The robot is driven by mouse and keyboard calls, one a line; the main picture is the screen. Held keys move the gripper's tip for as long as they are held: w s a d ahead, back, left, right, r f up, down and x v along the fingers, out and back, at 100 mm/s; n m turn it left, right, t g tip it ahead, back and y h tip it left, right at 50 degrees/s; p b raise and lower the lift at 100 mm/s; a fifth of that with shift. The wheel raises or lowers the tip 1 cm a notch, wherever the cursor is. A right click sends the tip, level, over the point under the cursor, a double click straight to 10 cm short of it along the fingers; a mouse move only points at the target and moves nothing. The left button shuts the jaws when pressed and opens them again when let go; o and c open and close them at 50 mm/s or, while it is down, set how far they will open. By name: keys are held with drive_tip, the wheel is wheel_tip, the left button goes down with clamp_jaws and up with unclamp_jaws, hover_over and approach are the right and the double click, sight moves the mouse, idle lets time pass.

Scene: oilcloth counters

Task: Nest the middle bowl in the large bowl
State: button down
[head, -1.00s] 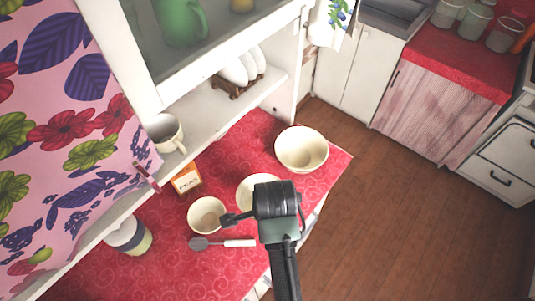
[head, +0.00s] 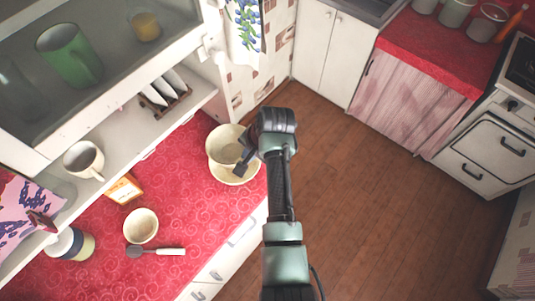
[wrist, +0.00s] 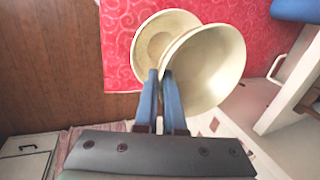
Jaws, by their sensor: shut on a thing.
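My gripper (head: 243,163) is shut on the rim of the cream middle bowl (head: 222,140). In the wrist view, the blue fingers (wrist: 161,90) pinch the near rim of the middle bowl (wrist: 212,65). The cream large bowl (head: 233,180) is on the red counter near its right end, partly hidden behind the middle bowl. The wrist view shows the large bowl (wrist: 150,35) behind and left of the middle bowl. The middle bowl overlaps it in both views but is offset to one side. I cannot tell whether they touch.
A shelf unit with a mug (head: 83,160) and a plate rack (head: 166,97) borders the back. Open floor lies right.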

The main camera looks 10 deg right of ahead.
drive_tip(key=shift+w+d, duration=0.3)
drive_tip(key=shift+d, duration=0.1)
drive_tip(key=shift+s+a+r, duration=0.1)
drive_tip(key=shift+a, duration=0.2)
drive_tip(key=shift+d+f, duration=0.1)
drive_tip(key=shift+f, duration=0.5)
drive_tip(key=shift+f+b, duration=1.35)
drive_tip(key=shift+f, duration=0.15)
drive_tip(key=shift+f+b, duration=1.6)
drive_tip(key=shift+f, duration=1.3)
idle(1.8)
drive_tip(key=c, duration=0.9)
unclamp_jaws()
drive_tip(key=shift+s, duration=0.2)
drive_tip(key=shift+c, duration=0.2)
